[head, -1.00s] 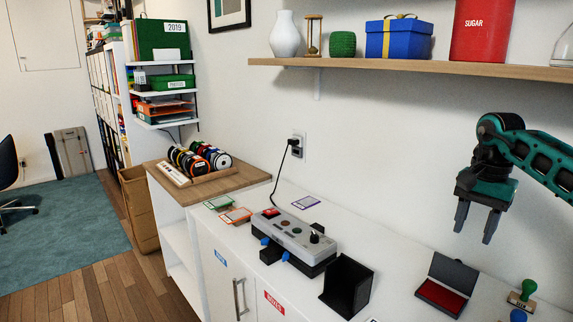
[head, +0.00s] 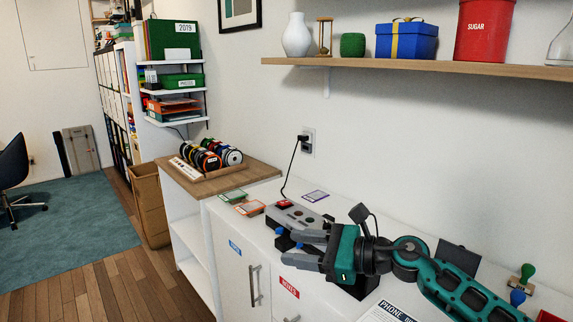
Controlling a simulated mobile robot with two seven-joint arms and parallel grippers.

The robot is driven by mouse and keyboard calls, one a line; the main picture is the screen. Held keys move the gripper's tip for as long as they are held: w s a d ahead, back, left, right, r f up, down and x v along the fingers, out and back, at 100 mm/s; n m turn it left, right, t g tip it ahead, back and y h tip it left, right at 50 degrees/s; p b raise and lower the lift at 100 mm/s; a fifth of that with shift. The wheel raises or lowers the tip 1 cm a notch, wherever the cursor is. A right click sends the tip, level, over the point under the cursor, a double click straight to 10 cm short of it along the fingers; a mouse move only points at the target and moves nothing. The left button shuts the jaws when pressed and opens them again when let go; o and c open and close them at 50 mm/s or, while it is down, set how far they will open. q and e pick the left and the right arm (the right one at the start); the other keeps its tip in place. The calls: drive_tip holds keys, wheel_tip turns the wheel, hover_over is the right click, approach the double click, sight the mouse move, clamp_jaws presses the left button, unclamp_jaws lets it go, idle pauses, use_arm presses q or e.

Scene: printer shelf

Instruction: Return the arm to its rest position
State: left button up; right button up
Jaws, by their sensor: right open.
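My right gripper (head: 297,249) is low over the white cabinet top, its fingers spread and pointing left, with nothing between them. Its green arm (head: 460,295) comes in from the lower right. The gripper is in front of the grey device (head: 292,214) with the red button and covers part of it. A black holder (head: 358,287) is mostly hidden behind the gripper. My left gripper is not in view.
A wall shelf (head: 430,67) carries a vase, hourglass, blue gift box and red sugar tin. A spool rack (head: 205,160) stands on the wooden top at left. Stamps (head: 523,280) and a phone sheet (head: 388,312) lie near the arm. Coloured cards (head: 250,208) lie left of the device.

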drive_tip(key=s+d+f+n+t+h, duration=0.3)
drive_tip(key=d+n+t+h, duration=0.3)
drive_tip(key=n, duration=1.2)
drive_tip(key=s+d+f+n+t+h, duration=0.35)
drive_tip(key=d+n+h, duration=0.35)
drive_tip(key=n, duration=1)
drive_tip(key=s+d+f+m+g+h, duration=0.15)
drive_tip(key=s+f+m+g, duration=0.3)
drive_tip(key=s, duration=0.45)
drive_tip(key=s+d+f+m+g, duration=0.2)
drive_tip(key=s+f+m+g, duration=0.25)
drive_tip(key=s, duration=0.45)
drive_tip(key=s+d+f+m+g+h, duration=0.1)
drive_tip(key=s+f+m+g, duration=0.3)
drive_tip(key=s, duration=0.5)
use_arm(q)
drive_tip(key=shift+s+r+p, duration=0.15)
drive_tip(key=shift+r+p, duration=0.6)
drive_tip(key=shift+p, duration=0.05)
use_arm(e)
drive_tip(key=w+a+f+t+y, duration=0.2)
drive_tip(key=w+f+t, duration=0.4)
drive_tip(key=w+t, duration=0.2)
drive_tip(key=shift+a+f, duration=0.25)
drive_tip(key=shift+f, duration=0.1)
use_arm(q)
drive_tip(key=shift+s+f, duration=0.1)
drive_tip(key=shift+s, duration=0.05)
use_arm(e)
drive_tip(key=shift+w, duration=0.1)
